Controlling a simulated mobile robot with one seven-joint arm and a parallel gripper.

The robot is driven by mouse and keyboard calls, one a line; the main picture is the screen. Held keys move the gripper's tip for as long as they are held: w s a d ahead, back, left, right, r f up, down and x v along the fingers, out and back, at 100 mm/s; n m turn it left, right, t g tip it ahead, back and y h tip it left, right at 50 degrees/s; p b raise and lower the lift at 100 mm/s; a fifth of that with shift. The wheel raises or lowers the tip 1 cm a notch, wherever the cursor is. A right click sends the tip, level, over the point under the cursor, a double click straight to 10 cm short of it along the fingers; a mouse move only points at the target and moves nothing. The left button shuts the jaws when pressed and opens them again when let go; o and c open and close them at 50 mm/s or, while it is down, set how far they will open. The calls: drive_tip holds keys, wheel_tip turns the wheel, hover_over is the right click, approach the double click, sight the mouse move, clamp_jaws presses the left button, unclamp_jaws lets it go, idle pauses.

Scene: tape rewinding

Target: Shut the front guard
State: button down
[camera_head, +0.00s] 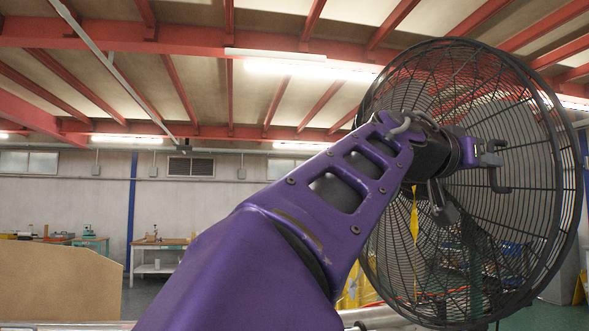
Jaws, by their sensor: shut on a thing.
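My purple arm reaches up to the right. My gripper (494,168) is at its end, small in the picture, in front of a big round black wire cage. It is shut on a dark grey hooked piece (502,188), which looks like a handle. I cannot tell what this piece belongs to. No panel that I can name as the front guard shows clearly.
The black wire cage (565,190), like a large fan, fills the right side behind my gripper. A tan panel (55,285) stands at the lower left. Workbenches (158,243) stand by the far wall. A pale metal bar (372,316) shows at the bottom edge.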

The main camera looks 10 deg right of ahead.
sight(513, 163)
idle(0.9)
drive_tip(key=d, duration=0.6)
drive_tip(key=shift+w+d, duration=0.35)
drive_tip(key=c, duration=0.9)
unclamp_jaws()
drive_tip(key=shift+d, duration=0.3)
drive_tip(key=shift+a, duration=0.1)
drive_tip(key=shift+a, duration=0.25)
drive_tip(key=v, duration=0.7)
